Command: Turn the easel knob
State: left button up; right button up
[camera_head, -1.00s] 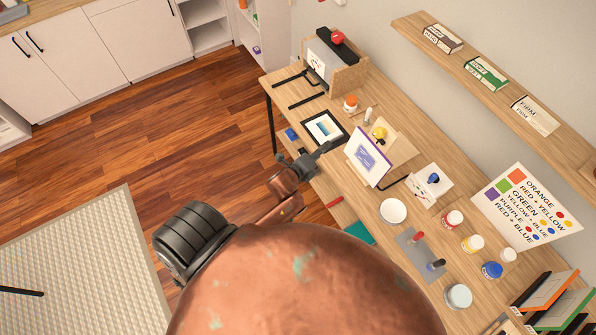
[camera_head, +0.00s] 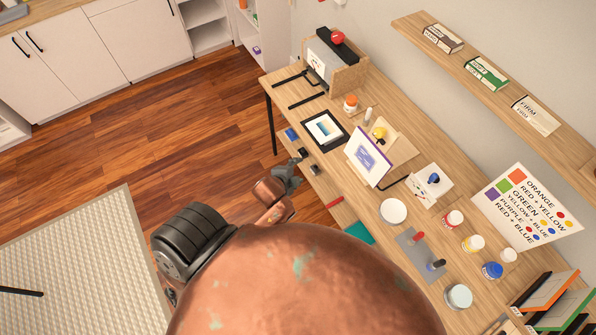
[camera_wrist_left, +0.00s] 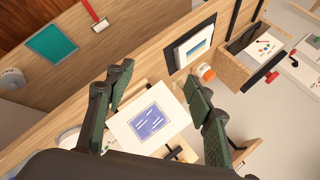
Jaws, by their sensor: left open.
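A small wooden easel (camera_head: 397,143) stands on the long wooden table, with a yellow knob (camera_head: 380,133) at its upper left. A white picture card (camera_head: 368,157) with a purple design leans in front of it; the card also shows in the left wrist view (camera_wrist_left: 150,122). My left gripper (camera_head: 308,162) is over the table's front edge, left of the card and apart from it. In the left wrist view its two fingers (camera_wrist_left: 157,75) are spread and empty, with the card seen beyond them. I cannot make out the yellow knob there. My right gripper is not in view.
A framed picture (camera_head: 325,129) lies on the table near the left gripper. An orange-lidded jar (camera_head: 350,103), a white bottle (camera_head: 368,115) and a card with a blue knob (camera_head: 433,179) stand nearby. A wooden box with a red knob (camera_head: 337,37) is at the far end.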

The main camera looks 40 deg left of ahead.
pick_arm(q)
jog(key=n+t+h+b, duration=0.6)
jog(key=t+h+b, duration=0.1)
jog(key=t+h, duration=0.1)
send_near(377, 134)
jog(key=w, duration=0.3)
jog(key=x, duration=0.3)
jog(key=d+p+x, duration=0.1)
jog(key=x, duration=0.3)
jog(key=shift+s+a+f, duration=0.1)
jog(key=shift+s+f, duration=0.05)
jog(key=shift+s, duration=0.05)
jog(key=c, duration=1.2)
jog(key=shift+o, duration=0.2)
jog(key=shift+p, duration=0.3)
